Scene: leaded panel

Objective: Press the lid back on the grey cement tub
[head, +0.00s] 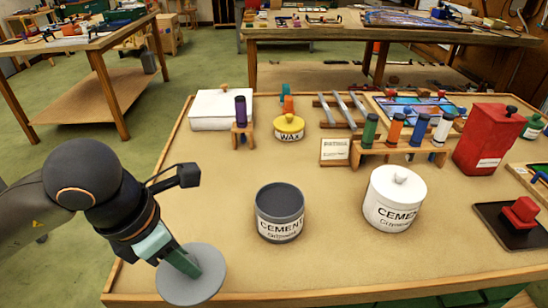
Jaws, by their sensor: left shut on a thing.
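The grey cement tub (279,228) stands upright on the table, left of centre. Its top is open and its dark inside shows. A round grey lid (208,282) is at the table's front left edge, in my left gripper (184,263). The gripper is shut on it, to the left of and nearer than the tub, and the lid is apart from the tub. The gripper hides part of the lid's middle. My right gripper is not in view.
A white cement tub (393,203) with its lid on stands to the right of the grey one. Behind are a yellow wax tin (289,128), a wooden rack (400,150) of coloured tubes and a red box (486,140). The table between lid and grey tub is clear.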

